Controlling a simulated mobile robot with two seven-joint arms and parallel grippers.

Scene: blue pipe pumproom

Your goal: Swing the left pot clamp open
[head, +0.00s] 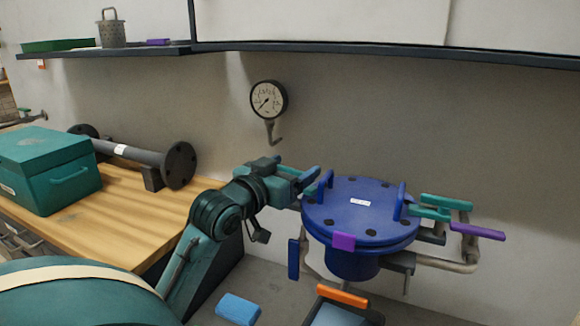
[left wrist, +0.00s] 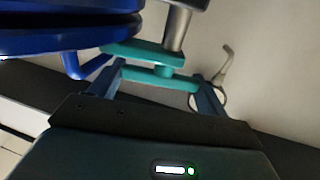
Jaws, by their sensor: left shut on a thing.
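The blue pot (head: 352,262) with its round bolted lid (head: 365,192) stands right of centre in the head view. Its lid edge also shows in the left wrist view (left wrist: 70,35). My left gripper (head: 308,180) is at the lid's left edge. In the left wrist view its blue fingers are on either side of the teal left pot clamp (left wrist: 160,78), and it is shut on it. The clamp's upper bar (left wrist: 145,54) reaches the lid rim, beside a steel post (left wrist: 177,28). In the head view my gripper mostly hides this clamp. My right gripper is not in view.
A teal right-hand clamp (head: 446,202) and a purple handle (head: 478,230) are on the pot's right. A pressure gauge (head: 268,99) is on the wall behind. A wooden bench (head: 135,215) with a teal box (head: 50,165) and a flanged pipe (head: 135,153) lies left.

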